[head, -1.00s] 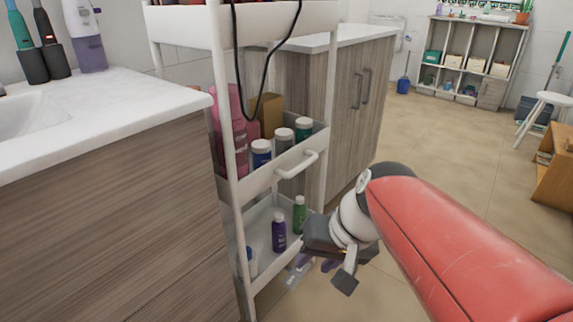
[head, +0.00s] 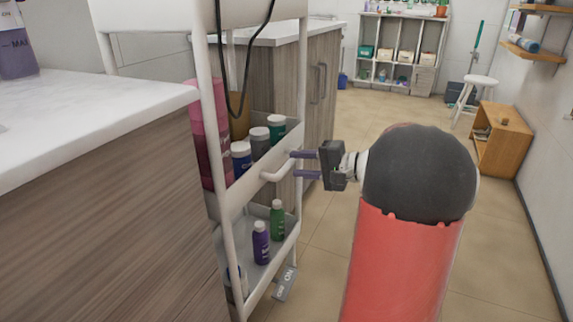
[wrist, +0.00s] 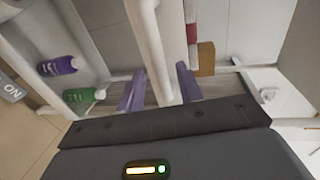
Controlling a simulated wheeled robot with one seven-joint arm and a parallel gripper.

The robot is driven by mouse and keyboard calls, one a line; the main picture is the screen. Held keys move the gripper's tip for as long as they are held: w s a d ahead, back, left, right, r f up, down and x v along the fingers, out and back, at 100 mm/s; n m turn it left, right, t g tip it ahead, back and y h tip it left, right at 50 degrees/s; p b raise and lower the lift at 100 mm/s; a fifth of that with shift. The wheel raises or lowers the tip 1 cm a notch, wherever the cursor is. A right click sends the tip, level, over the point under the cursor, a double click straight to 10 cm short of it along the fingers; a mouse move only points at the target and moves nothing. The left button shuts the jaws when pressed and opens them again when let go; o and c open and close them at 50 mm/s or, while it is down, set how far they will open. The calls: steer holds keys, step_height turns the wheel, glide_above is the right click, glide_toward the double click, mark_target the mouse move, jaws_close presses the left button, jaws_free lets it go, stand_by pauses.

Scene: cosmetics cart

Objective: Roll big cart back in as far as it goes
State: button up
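The big cart (head: 226,221) is a tall white narrow rack standing between the sink counter and a wood-fronted cabinet, its front jutting out past the counter front. Its white handle (head: 277,173) is on the middle tier's front and also shows in the wrist view (wrist: 150,48). My gripper (head: 305,165) is at the handle from the right, with purple fingers spread. In the wrist view my gripper (wrist: 160,88) has one finger on each side of the white bar, with gaps showing, so it is open and not clamped.
Bottles stand on the cart's middle and bottom tiers, including a purple bottle (head: 261,243) and a green bottle (head: 277,220). A black cable (head: 240,80) hangs from the top tier. The sink counter (head: 90,105) is left, the cabinet (head: 290,85) behind.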

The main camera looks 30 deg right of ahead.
mark_target(293, 164)
steer(key=shift+x, duration=1.85)
jaws_close()
